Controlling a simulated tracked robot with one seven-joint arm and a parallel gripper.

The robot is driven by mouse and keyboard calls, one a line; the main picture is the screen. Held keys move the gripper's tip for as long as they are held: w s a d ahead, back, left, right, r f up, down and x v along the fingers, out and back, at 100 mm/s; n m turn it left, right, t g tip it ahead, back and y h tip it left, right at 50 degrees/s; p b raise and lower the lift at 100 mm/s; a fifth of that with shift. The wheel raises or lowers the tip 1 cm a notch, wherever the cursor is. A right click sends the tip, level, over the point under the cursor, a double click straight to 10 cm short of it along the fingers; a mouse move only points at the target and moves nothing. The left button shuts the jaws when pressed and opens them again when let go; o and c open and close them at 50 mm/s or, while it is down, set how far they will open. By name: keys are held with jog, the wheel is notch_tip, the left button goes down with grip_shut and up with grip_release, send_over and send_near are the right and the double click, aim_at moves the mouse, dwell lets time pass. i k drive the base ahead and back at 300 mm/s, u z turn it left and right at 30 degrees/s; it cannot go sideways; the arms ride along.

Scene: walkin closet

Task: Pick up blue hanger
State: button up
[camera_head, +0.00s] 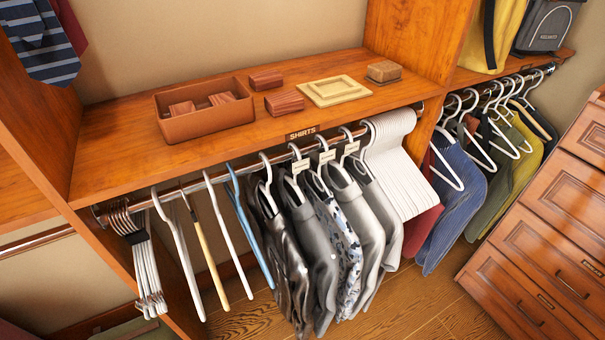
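The blue hanger (243,213) hangs empty from the metal rod (180,188) under the wooden shelf, left of the middle. It is seen nearly edge-on, with its hook over the rod. A white hanger (222,230) hangs just to its left, and a dark garment (280,250) hangs close on its right. My gripper is not in view.
A yellow hanger (205,245), another white hanger (180,250) and bunched white hangers (148,275) hang farther left. Several shirts crowd the rod's right side. The shelf (110,150) above holds a brown box (203,125). A drawer cabinet (545,240) stands right.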

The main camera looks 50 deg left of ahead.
aim_at(234, 199)
jog(key=z, duration=0.55)
jog(key=k, duration=1.65)
jog(key=u, duration=0.3)
jog(key=i, duration=0.15)
jog(key=u, duration=1.9)
jog(key=k, duration=0.15)
jog(key=u, duration=0.3)
jog(key=i, duration=0.35)
jog(key=u, duration=0.05)
